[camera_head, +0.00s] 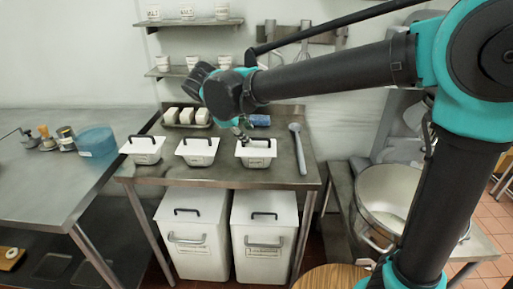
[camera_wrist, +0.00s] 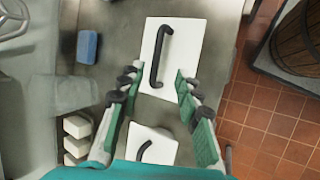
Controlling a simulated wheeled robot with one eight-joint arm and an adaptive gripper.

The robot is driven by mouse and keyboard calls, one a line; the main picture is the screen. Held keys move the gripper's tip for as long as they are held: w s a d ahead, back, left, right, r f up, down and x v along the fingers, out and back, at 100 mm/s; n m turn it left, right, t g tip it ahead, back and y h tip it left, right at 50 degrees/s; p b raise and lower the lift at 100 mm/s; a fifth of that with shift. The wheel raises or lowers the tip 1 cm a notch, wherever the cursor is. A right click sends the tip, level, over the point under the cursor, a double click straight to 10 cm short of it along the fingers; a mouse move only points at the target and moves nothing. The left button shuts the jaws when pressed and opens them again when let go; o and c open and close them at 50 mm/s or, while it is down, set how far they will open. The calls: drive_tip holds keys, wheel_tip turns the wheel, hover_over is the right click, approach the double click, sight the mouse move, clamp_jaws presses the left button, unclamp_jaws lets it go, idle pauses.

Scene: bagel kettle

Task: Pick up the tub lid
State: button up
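The middle lid (camera_wrist: 160,150) shows lower down.
A blue sponge (camera_head: 259,120) and white blocks (camera_head: 187,115) lie behind the tubs. A long grey utensil (camera_head: 299,150) lies right of them. Two large lidded bins (camera_head: 190,240) (camera_head: 263,245) stand below. A big metal kettle (camera_head: 385,190) stands at right.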

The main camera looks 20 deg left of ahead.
sight(255, 148)
drive_tip(key=shift+w+d+r+x, duration=0.1)
drive_tip(key=shift+x, duration=1.3)
drive_tip(key=shift+w+d+r+x, duration=0.1)
drive_tip(key=shift+w+x, duration=0.05)
drive_tip(key=shift+x, duration=1.3)
drive_tip(key=shift+r, duration=0.1)
drive_tip(key=shift+c, duration=0.5)
clamp_jaws()
